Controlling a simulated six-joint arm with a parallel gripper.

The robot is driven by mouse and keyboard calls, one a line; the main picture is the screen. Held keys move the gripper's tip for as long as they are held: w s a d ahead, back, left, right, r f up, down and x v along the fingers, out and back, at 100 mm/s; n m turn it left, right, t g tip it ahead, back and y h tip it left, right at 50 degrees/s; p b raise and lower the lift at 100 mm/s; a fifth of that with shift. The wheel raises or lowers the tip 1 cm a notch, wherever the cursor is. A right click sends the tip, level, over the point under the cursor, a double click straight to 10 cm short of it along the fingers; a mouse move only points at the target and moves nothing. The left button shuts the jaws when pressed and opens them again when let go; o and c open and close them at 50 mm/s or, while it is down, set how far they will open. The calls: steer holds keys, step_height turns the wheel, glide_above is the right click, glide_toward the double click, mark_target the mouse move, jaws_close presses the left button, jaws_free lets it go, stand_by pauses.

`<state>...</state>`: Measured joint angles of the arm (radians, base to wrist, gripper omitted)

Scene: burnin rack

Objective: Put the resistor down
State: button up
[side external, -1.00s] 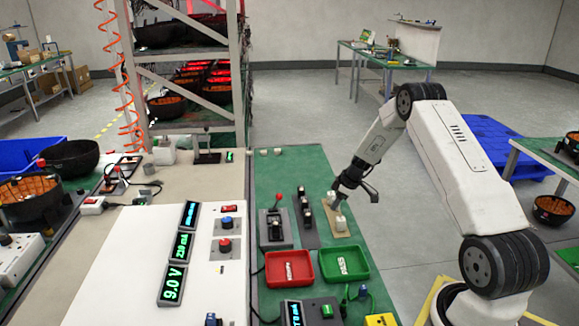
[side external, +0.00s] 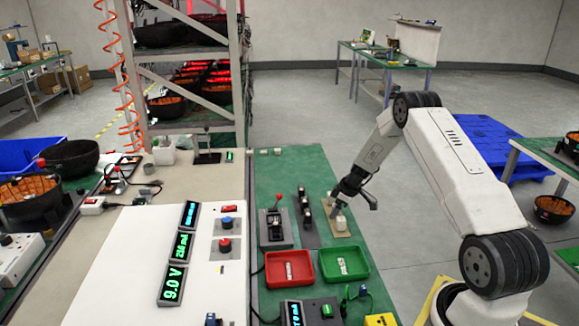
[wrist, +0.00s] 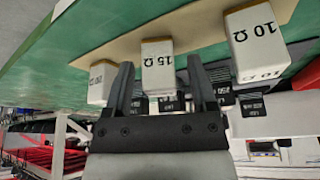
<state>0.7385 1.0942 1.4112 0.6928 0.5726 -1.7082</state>
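Three white box-shaped resistors sit in a row on a tan board (wrist: 200,28) in the wrist view, which shows them inverted. They are the 15 Ω resistor (wrist: 158,68) in the middle, the 10 Ω resistor (wrist: 255,45) on the right and the 20 Ω resistor (wrist: 101,84) on the left. My gripper (wrist: 160,65) is open, one finger on each side of the 15 Ω resistor, with visible gaps. In the side view my gripper (side external: 338,202) is low over the board (side external: 342,234); one white resistor (side external: 341,224) shows there and the others are mostly hidden.
A red tray (side external: 289,283) and a green tray (side external: 366,264) stand in front of the board. A dark strip with fittings (side external: 308,238) and a red-lever fixture (side external: 276,242) stand to its left. The green mat (side external: 295,170) behind is mostly clear.

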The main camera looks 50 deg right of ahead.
steer(key=shift+r, duration=0.15)
steer(key=v, duration=1.2)
steer(key=shift+a, duration=0.1)
stand_by(0.6)
steer(key=s+a+r+m+g, duration=0.1)
steer(key=a+r, duration=0.1)
steer(key=a, duration=0.7)
steer(key=a+r+m+g, duration=0.1)
steer(key=a+r, duration=0.2)
steer(key=a, duration=0.7)
steer(key=s+a+r+m+h, duration=0.1)
steer(key=s+a+m, duration=0.1)
steer(key=s+a, duration=0.9)
steer(key=a, duration=0.4)
steer(key=shift+s+m+h, duration=0.2)
steer(key=shift+m+h, duration=0.1)
steer(key=shift+h, duration=0.1)
steer(key=shift+r, duration=0.1)
